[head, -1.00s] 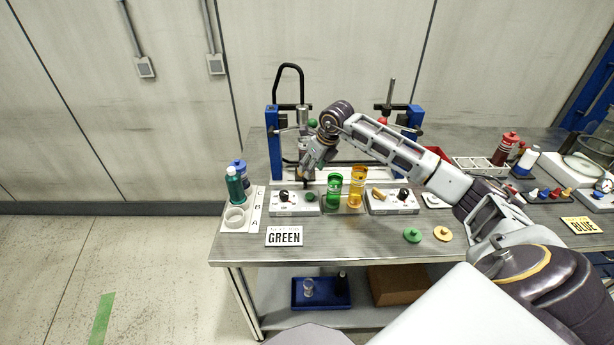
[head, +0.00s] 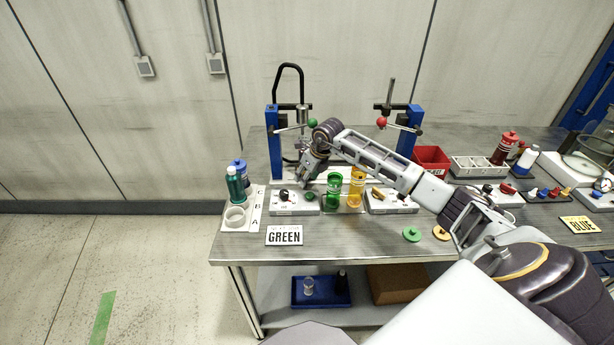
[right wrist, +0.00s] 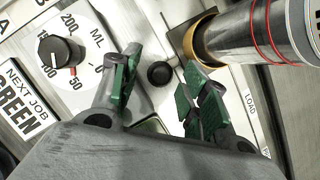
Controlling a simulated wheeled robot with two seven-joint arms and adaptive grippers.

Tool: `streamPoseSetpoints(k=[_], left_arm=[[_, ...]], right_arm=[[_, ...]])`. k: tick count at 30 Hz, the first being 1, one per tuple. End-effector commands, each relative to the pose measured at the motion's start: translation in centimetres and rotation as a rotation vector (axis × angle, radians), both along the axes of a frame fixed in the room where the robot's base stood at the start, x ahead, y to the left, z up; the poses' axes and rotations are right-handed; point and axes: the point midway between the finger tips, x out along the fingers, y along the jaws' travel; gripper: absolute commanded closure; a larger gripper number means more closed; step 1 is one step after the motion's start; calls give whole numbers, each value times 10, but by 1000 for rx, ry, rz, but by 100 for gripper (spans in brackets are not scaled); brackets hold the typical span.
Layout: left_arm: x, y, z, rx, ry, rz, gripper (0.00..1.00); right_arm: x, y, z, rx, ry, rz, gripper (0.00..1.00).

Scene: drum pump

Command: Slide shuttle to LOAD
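In the right wrist view my right gripper (right wrist: 163,88) has its green-padded fingers spread, one on each side of a round black knob (right wrist: 160,74) on the pale station surface. No contact with the knob is visible. A LOAD label (right wrist: 251,106) lies to the right, below a metal cylinder with red rings (right wrist: 262,36) and a brass collar (right wrist: 200,40). I cannot tell for certain which part is the shuttle. In the head view the right gripper (head: 306,180) is low at the left blue-posted station (head: 274,150), and my arm hides part of it. My left gripper is out of view.
A dial (right wrist: 62,50) sits left of the gripper. Green (head: 334,188) and amber (head: 356,185) cylinders stand right of the gripper. A green-ball lever (head: 312,122) is above it. Bottles (head: 235,183) stand left. The table front around the GREEN card (head: 284,236) is mostly clear.

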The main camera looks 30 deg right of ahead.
Motion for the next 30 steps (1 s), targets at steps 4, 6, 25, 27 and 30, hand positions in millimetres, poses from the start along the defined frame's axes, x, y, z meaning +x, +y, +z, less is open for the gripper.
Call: streamPoseSetpoints(k=[4, 6, 25, 27, 30], left_arm=[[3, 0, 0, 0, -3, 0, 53], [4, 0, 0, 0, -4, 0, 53], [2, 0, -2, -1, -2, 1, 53], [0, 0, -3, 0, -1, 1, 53], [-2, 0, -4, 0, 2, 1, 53]], right_arm=[[0, 0, 0, 0, 0, 0, 78], [0, 0, 0, 0, 0, 0, 86], [-5, -10, -1, -3, 1, -2, 100], [-7, -13, -1, -2, 1, -2, 100], [-10, -18, -1, -2, 1, -2, 100]])
